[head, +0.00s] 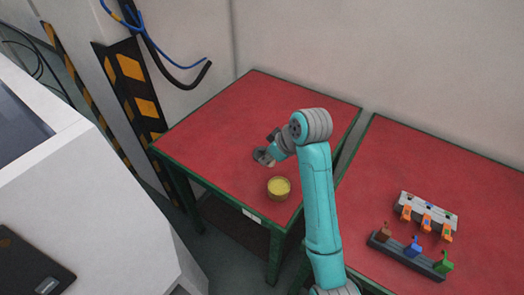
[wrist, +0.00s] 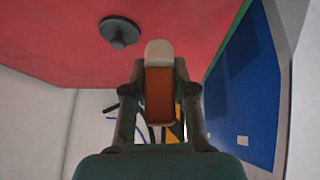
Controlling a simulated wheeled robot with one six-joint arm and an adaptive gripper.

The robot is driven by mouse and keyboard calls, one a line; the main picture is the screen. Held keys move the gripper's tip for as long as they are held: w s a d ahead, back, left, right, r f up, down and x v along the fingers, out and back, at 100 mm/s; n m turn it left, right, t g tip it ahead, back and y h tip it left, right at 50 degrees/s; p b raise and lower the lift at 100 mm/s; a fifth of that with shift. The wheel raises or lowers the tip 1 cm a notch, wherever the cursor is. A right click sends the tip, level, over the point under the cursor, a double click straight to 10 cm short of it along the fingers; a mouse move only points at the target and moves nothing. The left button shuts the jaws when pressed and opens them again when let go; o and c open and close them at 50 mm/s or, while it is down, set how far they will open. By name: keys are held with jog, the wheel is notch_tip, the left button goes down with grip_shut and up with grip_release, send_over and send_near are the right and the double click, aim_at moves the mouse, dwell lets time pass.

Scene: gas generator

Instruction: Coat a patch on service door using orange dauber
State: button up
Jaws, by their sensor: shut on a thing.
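My gripper (wrist: 160,95) is shut on the orange dauber (wrist: 159,92), an orange block with a pale rounded tip, in the wrist view. In the head view my gripper (head: 275,152) is above the left red table; the dauber is small and mostly hidden there. A round pot with yellow contents (head: 279,188) stands open near that table's front edge, just below my gripper in the picture. A dark grey disc with a knob, like a lid (wrist: 120,32), lies on the red tabletop in the wrist view. I cannot tell which surface is the service door.
A white cabinet (head: 85,190) stands at the left. A rack with brown, blue and green daubers (head: 410,255) and a grey holder with orange items (head: 427,213) stand on the right red table (head: 450,170). Cables (head: 165,65) hang at the back wall.

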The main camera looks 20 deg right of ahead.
jog(key=s+d+r+t, duration=0.1)
jog(key=s+d+t, duration=0.1)
jog(key=s, duration=0.3)
jog(key=shift+a+f, duration=0.2)
jog(key=shift+f, duration=2.6)
jog(key=shift+f, duration=0.65)
jog(key=shift+r, duration=0.1)
jog(key=shift+y, duration=0.3)
jog(key=shift+r, duration=3.5)
